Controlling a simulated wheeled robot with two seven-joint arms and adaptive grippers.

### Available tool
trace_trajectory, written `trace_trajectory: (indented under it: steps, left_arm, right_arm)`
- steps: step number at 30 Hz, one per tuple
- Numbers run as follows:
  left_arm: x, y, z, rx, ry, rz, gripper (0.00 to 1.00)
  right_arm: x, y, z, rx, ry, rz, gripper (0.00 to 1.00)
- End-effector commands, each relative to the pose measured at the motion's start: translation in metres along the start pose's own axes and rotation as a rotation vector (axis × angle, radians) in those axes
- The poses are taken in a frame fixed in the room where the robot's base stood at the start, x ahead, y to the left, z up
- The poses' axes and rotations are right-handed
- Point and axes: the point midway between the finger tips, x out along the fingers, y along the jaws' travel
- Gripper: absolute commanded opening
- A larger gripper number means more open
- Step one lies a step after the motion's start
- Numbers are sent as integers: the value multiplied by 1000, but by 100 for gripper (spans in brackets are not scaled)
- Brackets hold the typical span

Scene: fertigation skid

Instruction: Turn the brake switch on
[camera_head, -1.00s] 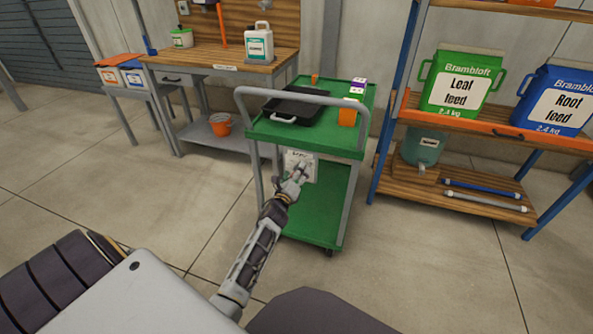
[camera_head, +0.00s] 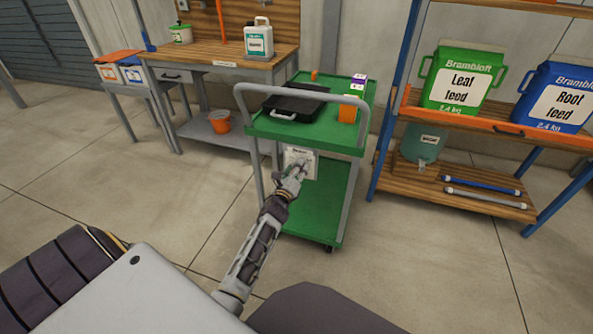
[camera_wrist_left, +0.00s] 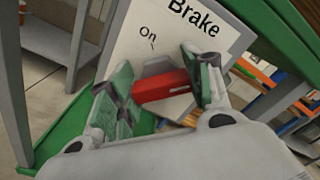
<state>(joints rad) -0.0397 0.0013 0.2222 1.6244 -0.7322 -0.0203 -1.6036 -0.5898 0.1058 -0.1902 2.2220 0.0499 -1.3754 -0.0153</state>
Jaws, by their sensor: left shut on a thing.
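The brake switch is a red lever (camera_wrist_left: 165,87) on a white panel (camera_wrist_left: 122,40) marked "Brake", with "On" printed above the lever. In the head view the panel (camera_head: 302,156) hangs on the green cart (camera_head: 345,153), below its top tray at the handle end. My left gripper (camera_wrist_left: 167,88) has its two fingers on either side of the red lever and is shut on it. In the head view my left gripper (camera_head: 291,178) is at the panel and covers its lower part. The lever is too small to make out there. My right gripper is not in view.
A workbench (camera_head: 225,62) stands behind left, a shelf rack (camera_head: 455,187) to the right. The floor at left is clear.

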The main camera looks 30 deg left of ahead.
Motion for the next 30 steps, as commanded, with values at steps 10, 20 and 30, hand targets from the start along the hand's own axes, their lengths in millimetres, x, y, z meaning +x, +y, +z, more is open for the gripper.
trace_trajectory:
  steps: [10,20,30]
  left_arm:
    - [0,1,0,-127,1,2,26]
    - [0,2,0,-394,0,3,26]
    - [0,2,0,-718,0,2,26]
  right_arm:
    - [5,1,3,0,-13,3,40]
    - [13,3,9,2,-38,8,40]
    - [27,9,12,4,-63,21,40]
